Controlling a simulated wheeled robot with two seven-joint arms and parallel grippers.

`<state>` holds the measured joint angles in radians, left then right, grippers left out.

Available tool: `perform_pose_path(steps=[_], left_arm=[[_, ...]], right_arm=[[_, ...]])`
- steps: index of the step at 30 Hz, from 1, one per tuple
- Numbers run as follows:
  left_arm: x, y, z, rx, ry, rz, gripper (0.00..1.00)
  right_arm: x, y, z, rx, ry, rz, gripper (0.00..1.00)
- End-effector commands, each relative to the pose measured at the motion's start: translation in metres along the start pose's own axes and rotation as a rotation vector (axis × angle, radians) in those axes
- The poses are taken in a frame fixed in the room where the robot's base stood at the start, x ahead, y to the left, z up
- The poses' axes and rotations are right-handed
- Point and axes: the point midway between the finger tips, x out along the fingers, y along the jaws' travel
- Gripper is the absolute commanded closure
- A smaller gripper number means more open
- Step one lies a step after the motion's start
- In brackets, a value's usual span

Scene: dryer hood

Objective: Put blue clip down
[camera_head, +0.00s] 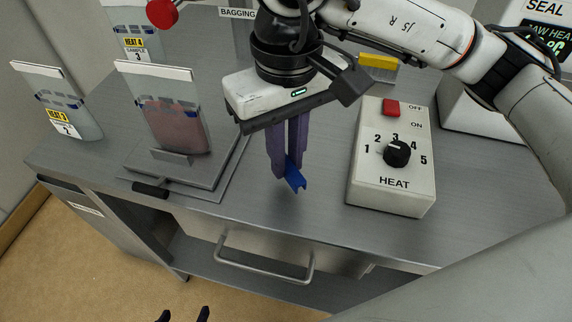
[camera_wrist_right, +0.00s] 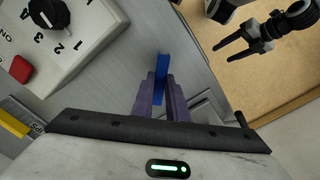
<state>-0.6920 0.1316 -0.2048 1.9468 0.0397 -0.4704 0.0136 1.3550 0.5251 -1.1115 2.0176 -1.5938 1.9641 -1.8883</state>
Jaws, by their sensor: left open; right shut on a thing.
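The blue clip (camera_head: 295,177) is in the fingers of my right gripper (camera_head: 288,160), whose purple fingers are shut on it. The clip sticks out below the fingertips, over the front part of the metal bench between the bag plate and the heat box. I cannot tell whether it touches the bench top. In the right wrist view the clip (camera_wrist_right: 161,68) points away from the fingertips of the right gripper (camera_wrist_right: 161,85). My left gripper (camera_head: 184,314) shows at the bottom edge of the head view, below the bench, with its dark fingers apart and empty.
The heat box (camera_head: 392,157) with a knob and red switch stands right of the clip. A bag with a pinkish filling (camera_head: 175,125) stands on a plate to the left. Other bags (camera_head: 60,100) stand further left. Bench (camera_head: 320,205) near the clip is bare.

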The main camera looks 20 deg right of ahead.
Motion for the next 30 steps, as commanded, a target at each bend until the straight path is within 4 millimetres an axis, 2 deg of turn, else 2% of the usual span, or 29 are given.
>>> perform_pose_path(steps=[7, 18, 19, 21, 30], left_arm=[[-0.001, 0.000, -0.003, 0.000, 0.006, 0.000, 0.38], [0.007, -0.004, -0.002, 0.003, 0.015, -0.004, 0.38], [0.005, -0.003, -0.004, 0.003, 0.013, -0.005, 0.38], [0.004, -0.003, -0.004, 0.003, 0.011, -0.005, 0.38], [0.003, -0.003, -0.006, 0.003, 0.013, -0.005, 0.38]], right_arm=[[0.032, 0.000, 0.001, 0.000, -0.002, 0.001, 1.00], [0.039, 0.000, 0.000, 0.000, 0.000, 0.001, 1.00], [0.036, 0.000, 0.000, 0.000, 0.000, 0.001, 0.82], [0.036, 0.000, 0.000, 0.000, 0.000, 0.001, 0.70], [0.035, 0.000, 0.000, -0.001, -0.001, 0.000, 0.68]])
